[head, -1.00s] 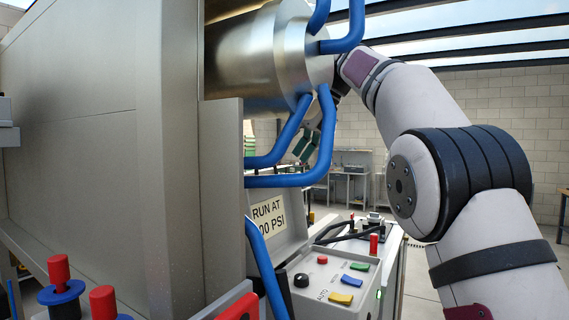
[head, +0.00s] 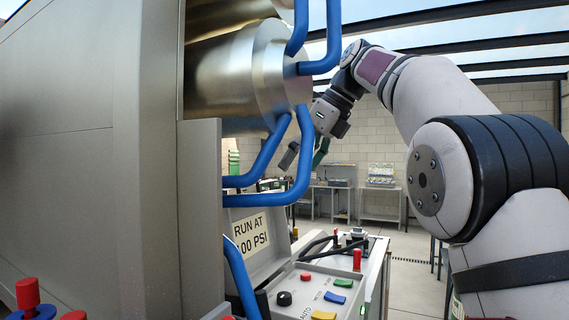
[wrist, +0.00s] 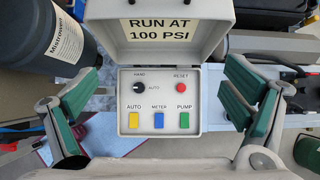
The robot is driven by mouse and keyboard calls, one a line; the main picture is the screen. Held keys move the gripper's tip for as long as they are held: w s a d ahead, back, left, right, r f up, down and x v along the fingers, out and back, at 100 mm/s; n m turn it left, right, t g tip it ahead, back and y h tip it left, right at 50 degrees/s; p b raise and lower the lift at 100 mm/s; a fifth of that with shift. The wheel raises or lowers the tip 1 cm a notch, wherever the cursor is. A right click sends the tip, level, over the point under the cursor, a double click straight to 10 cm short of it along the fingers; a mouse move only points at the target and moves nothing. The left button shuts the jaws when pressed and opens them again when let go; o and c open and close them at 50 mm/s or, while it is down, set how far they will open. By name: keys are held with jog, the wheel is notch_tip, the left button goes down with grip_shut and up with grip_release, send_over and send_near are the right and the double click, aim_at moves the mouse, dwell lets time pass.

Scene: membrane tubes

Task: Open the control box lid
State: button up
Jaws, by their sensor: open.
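The control box (head: 322,290) is light grey, with its lid (head: 255,236) standing open and tilted back behind the panel. The lid's inside carries a "RUN AT 100 PSI" label, clear in the wrist view on the raised lid (wrist: 178,55). The exposed panel (wrist: 160,107) has a black knob, a red reset button and yellow, blue and green switches. My gripper (head: 304,160) is above the box, partly behind a blue pipe in the head view. In the wrist view its green-padded fingers (wrist: 160,95) are spread wide and empty, apart from the lid.
Blue pipes (head: 296,180) and a steel cylinder (head: 250,70) stand close to the gripper. A large grey housing (head: 75,160) fills the left. A dark canister (wrist: 45,40) shows at the wrist view's upper left. Open floor (head: 415,280) lies to the right.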

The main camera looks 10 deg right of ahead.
jog(key=s+d, duration=0.4)
jog(key=d, duration=0.1)
jog(key=shift+d, duration=0.25)
